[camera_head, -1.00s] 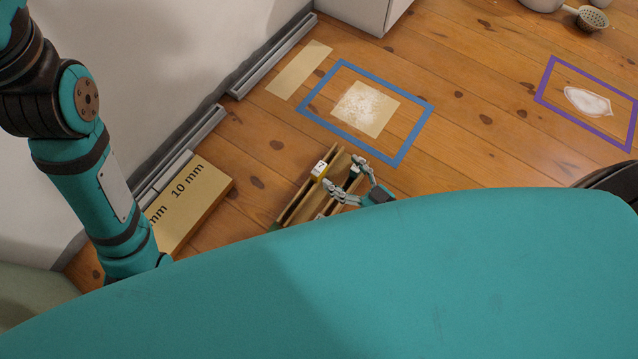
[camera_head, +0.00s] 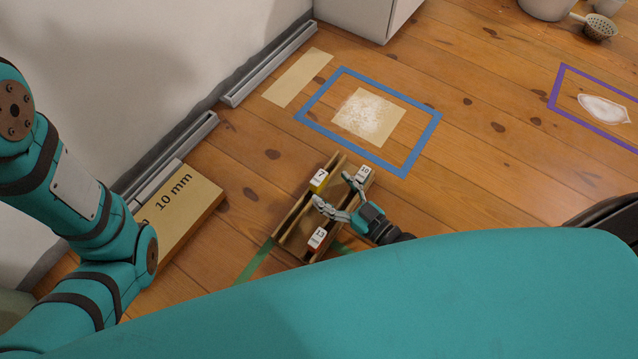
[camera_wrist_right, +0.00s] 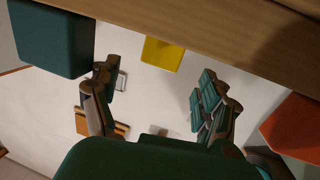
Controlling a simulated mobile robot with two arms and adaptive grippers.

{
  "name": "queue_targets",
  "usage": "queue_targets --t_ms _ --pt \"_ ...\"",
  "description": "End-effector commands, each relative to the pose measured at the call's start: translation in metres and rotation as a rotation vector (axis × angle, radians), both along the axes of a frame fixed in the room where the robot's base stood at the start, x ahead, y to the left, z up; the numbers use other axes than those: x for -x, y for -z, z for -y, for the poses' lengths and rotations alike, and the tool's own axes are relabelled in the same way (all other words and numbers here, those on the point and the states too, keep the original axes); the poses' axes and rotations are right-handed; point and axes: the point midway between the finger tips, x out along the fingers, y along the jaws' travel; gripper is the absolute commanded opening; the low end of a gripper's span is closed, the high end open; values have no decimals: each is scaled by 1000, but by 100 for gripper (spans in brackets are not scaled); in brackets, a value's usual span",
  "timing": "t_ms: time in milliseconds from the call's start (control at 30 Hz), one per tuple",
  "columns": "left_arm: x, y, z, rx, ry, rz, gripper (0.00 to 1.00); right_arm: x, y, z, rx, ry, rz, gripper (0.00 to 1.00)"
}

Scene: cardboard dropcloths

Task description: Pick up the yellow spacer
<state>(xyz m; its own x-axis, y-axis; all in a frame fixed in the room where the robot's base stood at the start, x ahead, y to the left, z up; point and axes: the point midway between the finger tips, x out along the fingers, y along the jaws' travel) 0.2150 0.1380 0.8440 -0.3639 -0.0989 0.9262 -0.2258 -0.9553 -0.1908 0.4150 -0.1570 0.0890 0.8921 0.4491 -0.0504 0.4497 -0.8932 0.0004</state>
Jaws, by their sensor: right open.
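The yellow spacer (camera_head: 319,181), labelled 7, stands in a brown wooden tray (camera_head: 288,221) on the floor, by its far left side. It also shows in the right wrist view (camera_wrist_right: 162,54), at the top middle, just beyond the fingers. My right gripper (camera_head: 332,189) reaches over the tray from the right. It is open and empty, its fingertips apart to the right of the yellow spacer; I see no contact. Its open fingers (camera_wrist_right: 157,82) spread to either side below the spacer in the wrist view. My left arm shows at the left, but its gripper is out of view.
A spacer labelled 10 (camera_head: 364,173), teal in the wrist view (camera_wrist_right: 50,40), and an orange-red spacer labelled 13 (camera_head: 317,239) share the tray. A cardboard piece marked 10 mm (camera_head: 190,205) lies left. Blue tape (camera_head: 428,130) frames a powdery sheet behind.

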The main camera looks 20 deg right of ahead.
Motion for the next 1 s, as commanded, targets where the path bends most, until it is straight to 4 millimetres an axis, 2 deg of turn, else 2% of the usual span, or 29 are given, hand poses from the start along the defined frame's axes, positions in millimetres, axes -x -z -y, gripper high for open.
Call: queue_targets --t_ms 100,267,567,1000 --pt "0 15 0 0 0 0 40 -18 4 -9 -4 0 4 78" --pt "0 24 0 -1 0 1 40 -35 4 -18 -3 0 3 78" --pt "0 24 0 -1 0 1 40 -39 2 -19 0 0 0 77" --pt "0 24 0 0 0 0 40 -38 2 -19 -1 0 0 20"
